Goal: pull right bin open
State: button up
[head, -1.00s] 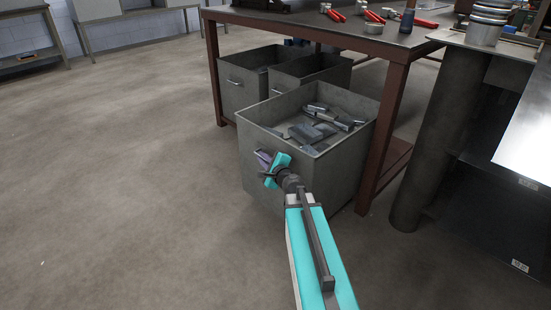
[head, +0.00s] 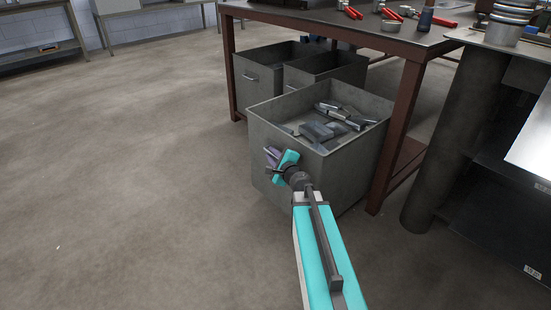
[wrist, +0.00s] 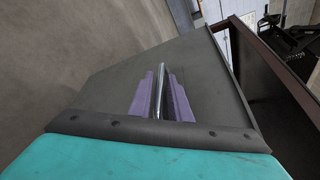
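The right bin (head: 300,146) is a grey open metal box that stands out in front of the workbench, with several grey metal pieces (head: 332,122) inside. My gripper (head: 273,158) is at the upper part of its front face. In the wrist view its two purple fingers (wrist: 161,92) lie close on both sides of the bin's shiny bar handle (wrist: 160,85) and appear shut on it. The bin's front face (wrist: 110,90) fills the middle of that view.
Two more grey bins, the left one (head: 256,84) and the middle one (head: 327,67), stand under the red-framed workbench (head: 400,120). A bench leg is close beside the right bin. A dark round column (head: 445,140) and shelving stand at right. Open floor (head: 120,190) lies at left.

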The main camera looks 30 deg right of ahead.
jog(key=shift+s, duration=0.15)
jog(key=shift+p+v, duration=0.5)
jog(key=shift+v, duration=0.9)
jog(key=p+v, duration=0.2)
jog(key=p, duration=0.3)
jog(key=shift+s+a+r, duration=0.1)
jog(key=shift+s+r, duration=0.15)
jog(key=shift+s, duration=0.1)
jog(key=p, duration=0.3)
jog(key=shift+s, duration=0.4)
jog(key=s+p, duration=0.1)
jog(key=p, duration=0.3)
jog(key=shift+s+r, duration=0.1)
jog(key=shift+r, duration=0.1)
jog(key=p+v, duration=0.6)
jog(key=p, duration=0.3)
jog(key=shift+f, duration=0.1)
jog(key=shift+a, duration=0.1)
